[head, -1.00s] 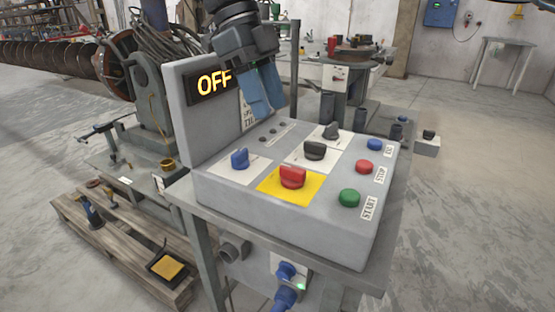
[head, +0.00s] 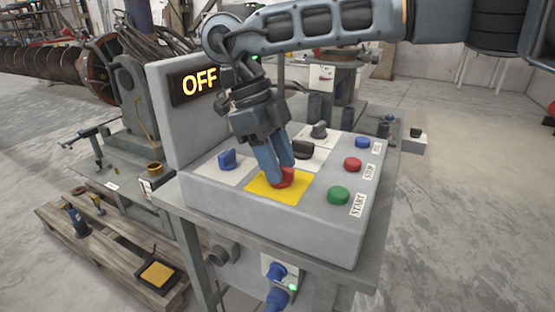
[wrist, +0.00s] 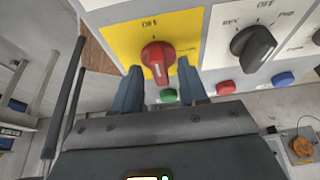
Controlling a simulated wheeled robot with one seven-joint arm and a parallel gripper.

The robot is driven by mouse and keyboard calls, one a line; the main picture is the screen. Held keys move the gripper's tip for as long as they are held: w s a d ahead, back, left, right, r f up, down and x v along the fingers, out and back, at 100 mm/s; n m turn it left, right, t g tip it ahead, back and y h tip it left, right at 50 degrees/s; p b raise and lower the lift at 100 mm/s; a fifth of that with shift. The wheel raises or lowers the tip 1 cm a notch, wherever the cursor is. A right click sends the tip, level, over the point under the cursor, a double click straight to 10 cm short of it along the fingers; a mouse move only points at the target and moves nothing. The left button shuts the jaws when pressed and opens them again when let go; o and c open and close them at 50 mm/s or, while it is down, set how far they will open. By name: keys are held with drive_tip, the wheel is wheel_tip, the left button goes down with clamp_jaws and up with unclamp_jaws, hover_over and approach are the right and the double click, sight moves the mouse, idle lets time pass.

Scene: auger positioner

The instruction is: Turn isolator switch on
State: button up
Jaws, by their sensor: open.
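The isolator switch is a red rotary knob (head: 285,178) on a yellow plate (head: 262,190) at the front of the grey control box. The box's display (head: 198,84) reads OFF in lit letters. My gripper (head: 281,180) is open, its blue fingers pointing down at the red knob and partly hiding it in the head view. In the wrist view my gripper's fingers (wrist: 160,84) stand apart on either side of the knob's lower end. I cannot tell whether they touch it.
A blue knob (head: 228,159) is left of the yellow plate. Black knobs (head: 302,149) lie behind it. Green (head: 339,195), red (head: 353,164) and blue (head: 362,142) buttons line the right side. The upright display panel (head: 160,115) stands at the box's back left.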

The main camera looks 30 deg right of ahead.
clamp_jaws()
idle(0.3)
drive_tip(key=shift+r+m, duration=0.1)
drive_tip(key=shift+m, duration=0.2)
drive_tip(key=m+p, duration=0.1)
drive_tip(key=m+y+p, duration=0.1)
drive_tip(key=m, duration=0.1)
drive_tip(key=shift+w+d+r+m+g+y+p, duration=0.1)
drive_tip(key=shift+m+g+y+p, duration=0.2)
drive_tip(key=shift+p, duration=0.1)
drive_tip(key=m+y+p, duration=0.1)
drive_tip(key=m+p, duration=0.1)
drive_tip(key=m, duration=0.2)
drive_tip(key=shift+d+y+p, duration=0.15)
drive_tip(key=shift+y+p, duration=0.15)
drive_tip(key=shift+y, duration=0.1)
drive_tip(key=m+y+p, duration=0.1)
drive_tip(key=m, duration=0.2)
drive_tip(key=m+p, duration=0.2)
drive_tip(key=shift+d+m+t+y, duration=0.15)
drive_tip(key=shift+m+t+y, duration=0.25)
drive_tip(key=shift+m+t+y+p, duration=0.55)
drive_tip(key=shift+m+p, duration=0.35)
drive_tip(key=shift+m, duration=1)
